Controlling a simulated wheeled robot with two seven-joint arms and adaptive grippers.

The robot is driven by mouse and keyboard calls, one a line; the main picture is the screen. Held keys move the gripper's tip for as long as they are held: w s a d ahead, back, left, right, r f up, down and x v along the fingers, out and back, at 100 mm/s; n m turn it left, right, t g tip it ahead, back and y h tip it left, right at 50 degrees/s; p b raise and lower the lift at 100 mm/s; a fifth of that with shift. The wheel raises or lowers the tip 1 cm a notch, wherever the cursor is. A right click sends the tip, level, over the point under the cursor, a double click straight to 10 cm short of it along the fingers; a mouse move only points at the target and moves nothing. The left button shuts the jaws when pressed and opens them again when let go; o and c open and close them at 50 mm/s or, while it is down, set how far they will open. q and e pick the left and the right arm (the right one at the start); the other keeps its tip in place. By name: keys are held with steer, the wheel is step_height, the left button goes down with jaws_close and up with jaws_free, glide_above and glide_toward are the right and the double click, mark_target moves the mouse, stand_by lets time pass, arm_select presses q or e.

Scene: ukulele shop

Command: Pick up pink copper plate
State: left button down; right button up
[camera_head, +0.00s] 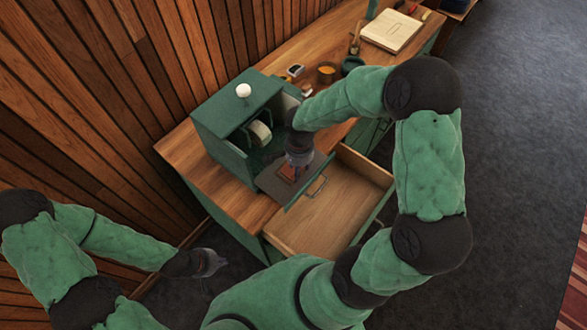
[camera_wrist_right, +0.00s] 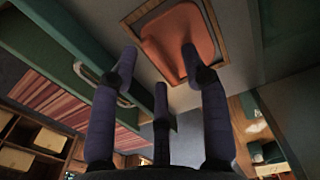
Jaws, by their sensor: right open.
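The pink copper plate (camera_wrist_right: 172,38) is a flat, rounded orange-pink piece inside a thin brown square outline in the right wrist view. In the head view it shows only partly (camera_head: 288,172), on the lowered door (camera_head: 268,184) of a green cabinet. My right gripper (camera_wrist_right: 160,68) is open, its three fingers spread and pointing at the plate. One fingertip overlaps the plate in the picture; I cannot tell if it touches. In the head view this gripper (camera_head: 298,166) hides part of the plate. My left gripper (camera_head: 208,262) hangs low at the left, away from the plate; its opening is unclear.
The green cabinet (camera_head: 217,135) with a white knob stands on a wooden counter (camera_head: 185,150) and has a roll inside. An empty drawer (camera_head: 335,200) is pulled out beside the lowered door. Small pots (camera_head: 326,69) and a pale board (camera_head: 392,30) sit farther back.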

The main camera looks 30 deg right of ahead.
steer(key=shift+f, duration=0.25)
jaws_close()
steer(key=shift+r, duration=0.15)
